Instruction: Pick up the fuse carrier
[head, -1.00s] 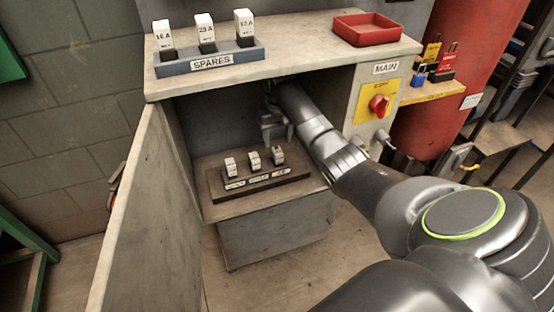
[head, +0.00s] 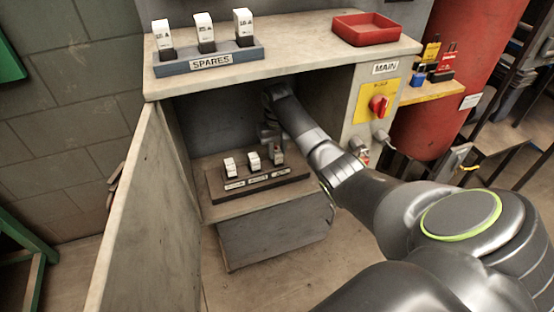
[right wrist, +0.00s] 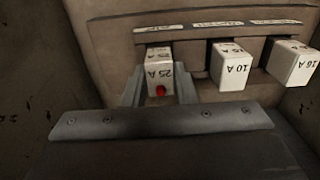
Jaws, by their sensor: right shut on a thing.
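Three white fuse carriers stand in a dark labelled rack (head: 262,182) inside the cabinet. My right gripper (head: 274,143) reaches in from above and is shut on the rightmost fuse carrier (head: 278,156). In the right wrist view my right gripper (right wrist: 159,88) has one finger on each side of this carrier (right wrist: 160,66), which reads 25 A and shows a red dot. It appears still seated in the rack. My left gripper is not in view.
The cabinet top (head: 300,58) is above my right arm and holds a blue SPARES rack (head: 210,62) with three carriers and a red tray (head: 366,29). A red MAIN switch (head: 379,105) is on the right panel.

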